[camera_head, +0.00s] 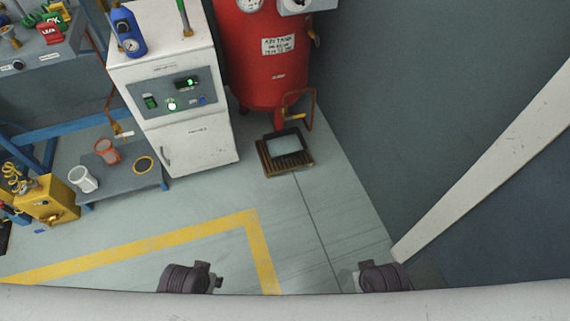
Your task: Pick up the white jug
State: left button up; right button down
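The white jug (83,180) stands upright on the low grey shelf at the left, near its front left corner. It is open at the top and looks empty. My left gripper (190,278) shows as a dark shape at the bottom edge, on the floor side, well to the right of and apart from the jug. My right gripper (383,277) shows as a similar dark shape farther right, far from the jug. The fingers of both cannot be made out, and nothing is seen held in either.
An orange jug (107,151) and a yellow ring marking (144,165) are on the shelf (122,178) beside the white jug. A yellow box (47,201) stands to the left. A white cabinet (195,145) and red tank (265,60) stand behind. The floor in front is clear.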

aim_at(80, 176)
jog(key=u, duration=1.7)
